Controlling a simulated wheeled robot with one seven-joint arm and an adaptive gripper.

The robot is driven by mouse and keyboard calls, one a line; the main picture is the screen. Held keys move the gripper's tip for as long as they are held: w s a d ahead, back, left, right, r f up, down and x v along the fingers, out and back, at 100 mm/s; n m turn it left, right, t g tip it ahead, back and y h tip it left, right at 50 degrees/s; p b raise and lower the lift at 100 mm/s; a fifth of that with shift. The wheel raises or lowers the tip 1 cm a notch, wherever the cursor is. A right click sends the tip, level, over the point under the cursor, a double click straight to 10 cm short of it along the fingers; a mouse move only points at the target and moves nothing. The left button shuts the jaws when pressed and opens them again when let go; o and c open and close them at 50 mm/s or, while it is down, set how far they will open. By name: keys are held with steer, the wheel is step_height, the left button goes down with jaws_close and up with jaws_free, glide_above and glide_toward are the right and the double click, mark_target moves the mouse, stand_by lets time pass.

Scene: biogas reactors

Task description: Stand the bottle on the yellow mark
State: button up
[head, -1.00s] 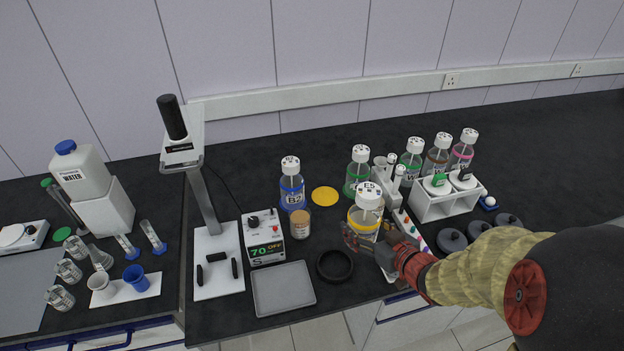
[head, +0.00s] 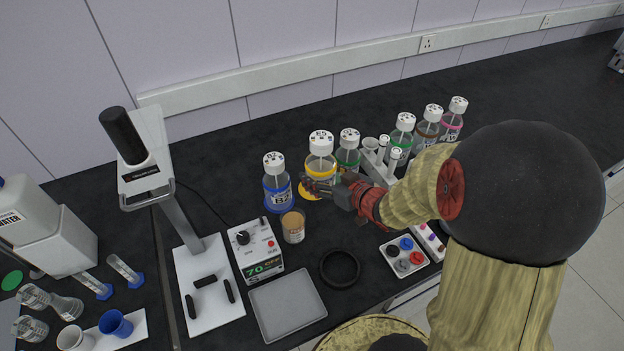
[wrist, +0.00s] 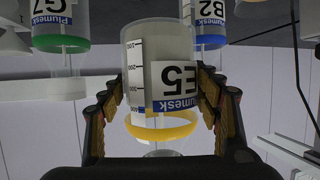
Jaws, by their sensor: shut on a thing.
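The E5 bottle (head: 320,165), clear with a white cap and a yellow band, is upright at the back middle of the bench in the head view. My gripper (head: 318,187) is shut on it, with fingers on both sides. In the wrist view the E5 bottle (wrist: 162,85) appears upside down between my fingers (wrist: 165,110). The yellow mark (head: 308,194) shows only partly, under and beside the bottle; the rest is hidden by the bottle and my gripper. I cannot tell whether the bottle's base touches it.
The blue-banded B2 bottle (head: 277,186) stands close on the left and the green-banded bottle (head: 347,152) close on the right. A tan-labelled jar (head: 293,226) stands in front. A black ring (head: 340,268) and a grey tray (head: 287,304) lie nearer the front edge.

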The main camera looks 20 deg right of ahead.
steer(key=shift+w+d+f+b, duration=0.35)
steer(key=shift+w+f+b, duration=0.3)
steer(key=shift+w+f, duration=0.75)
steer(key=shift+w+d+f+b, duration=0.35)
steer(key=shift+w+f+b, duration=0.3)
steer(key=shift+w+f, duration=0.75)
steer(key=shift+w+d+f+b, duration=0.35)
steer(key=shift+w+f+b, duration=0.5)
steer(key=shift+w, duration=0.9)
steer(key=shift+w+f+b, duration=0.1)
steer(key=shift+f+b, duration=0.55)
steer(key=shift+f, duration=1.1)
steer(key=shift+f, duration=0.2)
steer(key=o, duration=1.8)
steer(key=shift+o, duration=0.2)
